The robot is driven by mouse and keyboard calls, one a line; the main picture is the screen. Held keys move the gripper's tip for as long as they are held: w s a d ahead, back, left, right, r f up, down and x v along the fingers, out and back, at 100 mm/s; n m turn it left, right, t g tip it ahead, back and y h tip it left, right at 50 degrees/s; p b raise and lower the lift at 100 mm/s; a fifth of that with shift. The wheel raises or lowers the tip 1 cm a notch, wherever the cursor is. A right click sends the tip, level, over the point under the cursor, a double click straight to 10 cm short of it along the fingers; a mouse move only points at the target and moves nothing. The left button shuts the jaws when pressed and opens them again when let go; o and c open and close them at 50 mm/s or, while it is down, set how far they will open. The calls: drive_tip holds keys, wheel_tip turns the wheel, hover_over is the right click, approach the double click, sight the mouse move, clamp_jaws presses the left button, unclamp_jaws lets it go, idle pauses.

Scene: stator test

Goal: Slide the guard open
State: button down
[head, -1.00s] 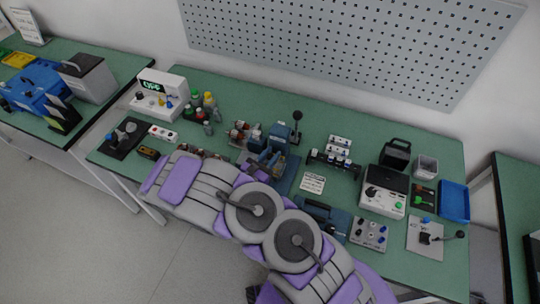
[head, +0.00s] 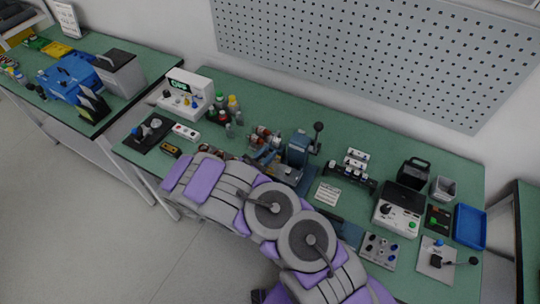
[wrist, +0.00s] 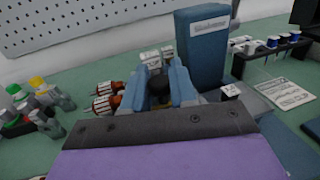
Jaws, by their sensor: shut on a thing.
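The blue press-like machine (head: 298,150), with a black-knobbed lever, stands mid-bench. Its tall blue column (wrist: 203,50) is right of my fingers in the wrist view. My gripper (wrist: 161,92) shows two blue-grey fingers, shut on a small dark piece between them that looks like the guard's handle (wrist: 160,88). In the head view my gripper (head: 266,155) is just left of the column, partly hidden by my arm. The guard's panel cannot be made out, and the area below the fingers is hidden by my purple and grey wrist.
Red-and-white cylinders (wrist: 104,97) lie close left of my fingers. Bottles with coloured caps (head: 228,108) stand farther left. A rack of vials (head: 350,172) and a white card (head: 328,194) are to the right. A pegboard (head: 370,60) is on the wall behind.

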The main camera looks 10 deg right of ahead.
drive_tip(key=shift+w+a+r, duration=0.1)
drive_tip(key=shift+a, duration=0.05)
drive_tip(key=c, duration=0.9)
unclamp_jaws()
drive_tip(key=shift+w+a, duration=0.1)
drive_tip(key=shift+a, duration=0.1)
drive_tip(key=shift+c, duration=0.2)
drive_tip(key=p+v, duration=0.2)
drive_tip(key=v, duration=1.5)
drive_tip(key=shift+a, duration=0.2)
